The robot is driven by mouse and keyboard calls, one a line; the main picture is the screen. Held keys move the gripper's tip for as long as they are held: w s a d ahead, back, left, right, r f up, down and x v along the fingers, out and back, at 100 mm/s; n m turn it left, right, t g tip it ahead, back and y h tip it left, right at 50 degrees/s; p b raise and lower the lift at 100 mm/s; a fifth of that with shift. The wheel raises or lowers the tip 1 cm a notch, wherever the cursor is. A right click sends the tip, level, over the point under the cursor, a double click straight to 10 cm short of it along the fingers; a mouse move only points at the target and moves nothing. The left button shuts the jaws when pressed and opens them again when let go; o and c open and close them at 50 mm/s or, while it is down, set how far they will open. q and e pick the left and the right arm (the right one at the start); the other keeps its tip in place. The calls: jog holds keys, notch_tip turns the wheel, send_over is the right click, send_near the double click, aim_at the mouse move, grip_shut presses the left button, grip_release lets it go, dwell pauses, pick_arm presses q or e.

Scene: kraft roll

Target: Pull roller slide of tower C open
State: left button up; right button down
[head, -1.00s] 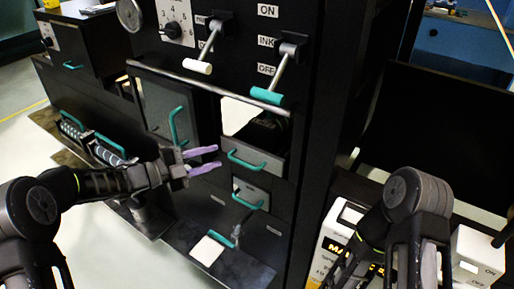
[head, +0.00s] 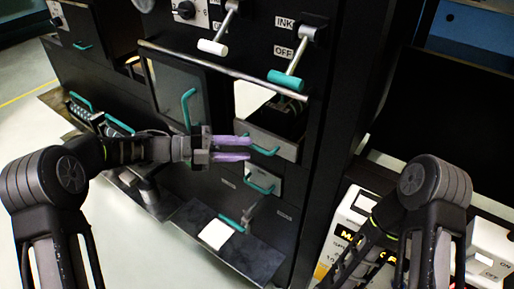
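A grey-fronted slide (head: 285,147) with a teal bar handle (head: 265,152) sits in the black tower (head: 318,130), below a dark opening. It looks closed or nearly so. I cannot read a tower letter. My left gripper (head: 250,148) reaches in from the left with its two purple fingers apart and nothing seen held. Its fingertips are at the left end of that handle in the picture. I cannot tell whether they touch it. My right arm (head: 432,185) is at the lower right, and its gripper does not show.
A smaller teal handle (head: 259,188) is just below. A teal upright handle (head: 187,108) is on a dark door to the left. Teal and white levers (head: 286,78) stick out above. A low dark ledge with a white pad (head: 216,233) projects below. Open floor is at left.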

aim_at(257, 147)
pick_arm(q)
jog(key=shift+w+d+f, duration=0.15)
jog(key=shift+w+d, duration=0.05)
jog(key=shift+d, duration=0.95)
jog(key=shift+w+d+f, duration=0.15)
jog(key=shift+d, duration=0.95)
jog(key=shift+c, duration=0.2)
grip_shut()
